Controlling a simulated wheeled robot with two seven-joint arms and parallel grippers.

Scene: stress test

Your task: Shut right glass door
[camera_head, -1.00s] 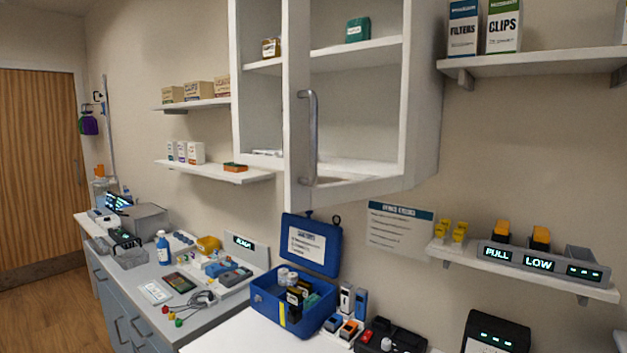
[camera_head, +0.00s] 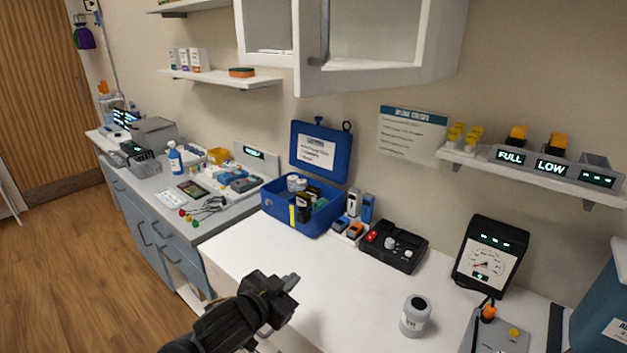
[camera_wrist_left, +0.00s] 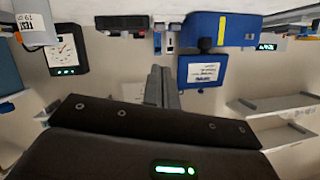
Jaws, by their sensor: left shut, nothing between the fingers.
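The right glass door (camera_head: 307,62) of the white wall cabinet (camera_head: 265,58) is at the top of the head view, cut off by the upper edge. It stands ajar, its left stile swung out towards me. The lower end of its grey bar handle (camera_head: 318,40) shows on that stile. My left gripper (camera_head: 291,282) is low in front, above the white counter's front edge, well below and apart from the door. It is shut and empty. In the left wrist view its fingers (camera_wrist_left: 162,88) are together; the door is not identifiable there. My right gripper is not in view.
The white counter (camera_head: 255,247) holds an open blue box (camera_head: 320,217), a black control box (camera_head: 393,248), a gauge (camera_head: 489,262) and a small jar (camera_head: 415,315). A shelf (camera_head: 475,160) with displays is at right. Free air lies between gripper and cabinet.

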